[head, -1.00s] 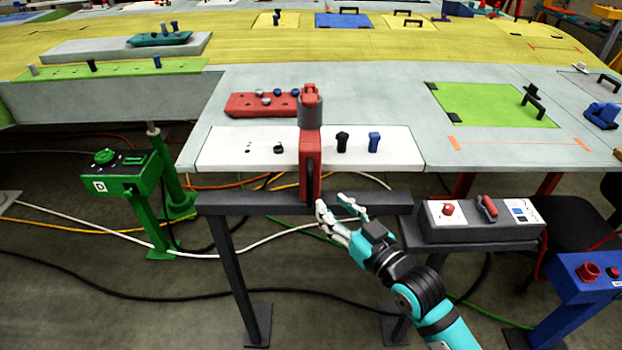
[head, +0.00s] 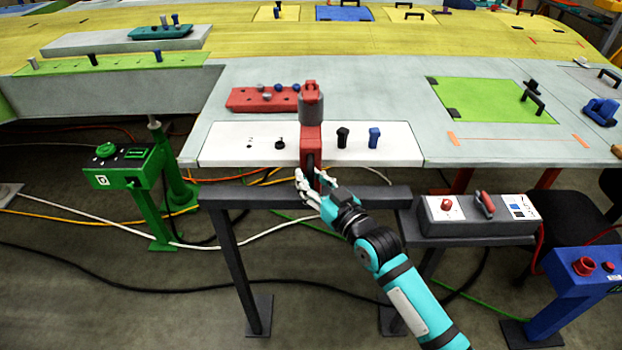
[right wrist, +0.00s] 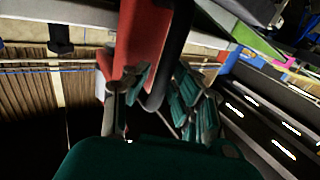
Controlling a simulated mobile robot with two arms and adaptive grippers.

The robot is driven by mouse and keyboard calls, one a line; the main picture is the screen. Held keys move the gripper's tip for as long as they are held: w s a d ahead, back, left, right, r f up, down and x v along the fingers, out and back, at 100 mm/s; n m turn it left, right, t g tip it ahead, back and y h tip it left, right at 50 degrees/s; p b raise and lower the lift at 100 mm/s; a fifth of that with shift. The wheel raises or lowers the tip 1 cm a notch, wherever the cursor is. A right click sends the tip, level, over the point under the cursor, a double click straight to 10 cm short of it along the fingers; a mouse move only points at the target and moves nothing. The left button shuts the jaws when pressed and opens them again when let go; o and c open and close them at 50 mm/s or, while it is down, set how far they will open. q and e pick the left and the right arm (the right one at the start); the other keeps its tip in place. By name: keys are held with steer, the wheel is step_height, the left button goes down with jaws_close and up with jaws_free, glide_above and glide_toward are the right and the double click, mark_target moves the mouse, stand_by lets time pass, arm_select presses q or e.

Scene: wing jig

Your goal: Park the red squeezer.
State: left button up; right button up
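The red squeezer (head: 311,138) stands upright at the front edge of the table, its grey collar and red head above the white panel. Its red handle hangs down over the dark stand bar. My right gripper (head: 312,184) is at the lower end of this handle. In the right wrist view the red handle (right wrist: 143,45) and its black lever come down between the fingers of my right gripper (right wrist: 158,92). The fingers are apart, with a gap showing beside the lever; contact on the other side is unclear. My left gripper is not in view.
The dark stand bar (head: 370,196) runs beneath the table edge. The white panel (head: 225,147) carries black and blue knobs. A red block (head: 262,100) with several pegs lies behind it. A grey control box (head: 465,214) is at right, a green pedestal (head: 128,168) at left.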

jaws_close()
steer(key=shift+w+a+f, duration=0.1)
steer(key=shift+f, duration=0.05)
stand_by(0.4)
